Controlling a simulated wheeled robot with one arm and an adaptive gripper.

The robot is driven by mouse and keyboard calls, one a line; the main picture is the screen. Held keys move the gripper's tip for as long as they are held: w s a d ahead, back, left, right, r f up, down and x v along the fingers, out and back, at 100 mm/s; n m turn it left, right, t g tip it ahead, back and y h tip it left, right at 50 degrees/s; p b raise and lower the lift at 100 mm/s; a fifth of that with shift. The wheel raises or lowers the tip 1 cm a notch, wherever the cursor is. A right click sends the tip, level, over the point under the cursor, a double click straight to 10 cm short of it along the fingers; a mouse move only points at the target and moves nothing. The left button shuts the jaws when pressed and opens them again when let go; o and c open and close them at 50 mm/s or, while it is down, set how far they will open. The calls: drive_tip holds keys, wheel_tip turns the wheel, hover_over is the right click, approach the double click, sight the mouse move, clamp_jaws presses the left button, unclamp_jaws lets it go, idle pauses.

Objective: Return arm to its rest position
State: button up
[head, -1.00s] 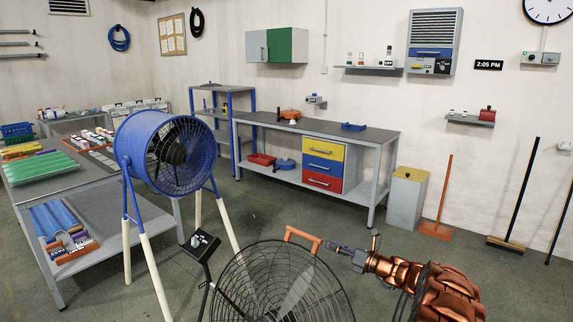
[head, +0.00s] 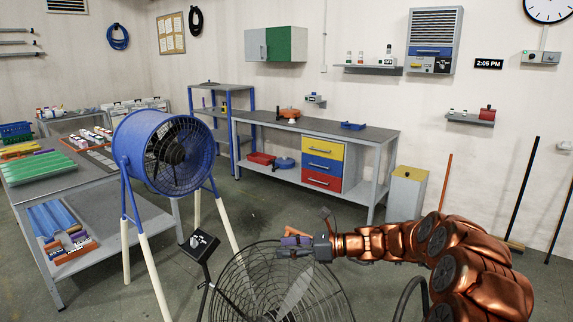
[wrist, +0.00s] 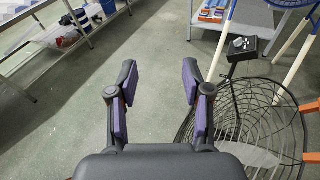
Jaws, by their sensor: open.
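My gripper (head: 290,243) is above the wire-cage fan (head: 245,290) in the head view, with my copper arm reaching in from the right. In the wrist view my gripper (wrist: 160,78) has its two purple-padded fingers spread wide, with only floor between them. It holds nothing. The wire cage (wrist: 235,130) lies to the right of the fingers there, and an orange part (wrist: 311,157) shows at the right edge. In the head view my gripper and wrist cover the place of the cage's orange handle.
A blue drum fan (head: 165,150) on cream legs and a control box (head: 200,243) on a post stand to the left. The workbench (head: 375,138) with coloured drawers and a grey bin (head: 406,195) are behind. Floor between the cage and the workbench is clear.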

drive_tip(key=s+a+r+n+g+h, duration=0.1)
drive_tip(key=s+n+g+h, duration=0.35)
drive_tip(key=s, duration=0.75)
drive_tip(key=s+a+r+n+g+h, duration=0.1)
drive_tip(key=s+r+n+h, duration=0.1)
drive_tip(key=s+n, duration=0.8)
drive_tip(key=s+d+f+n+h, duration=0.2)
drive_tip(key=s+d+n+h, duration=0.1)
drive_tip(key=s+d, duration=0.7)
drive_tip(key=s+d+f+n+h, duration=0.2)
drive_tip(key=s+d+h, duration=0.4)
drive_tip(key=s+d, duration=0.4)
drive_tip(key=s+n, duration=0.1)
drive_tip(key=s, duration=0.4)
drive_tip(key=shift+s+f+t+p, duration=0.35)
drive_tip(key=shift+f+p, duration=0.05)
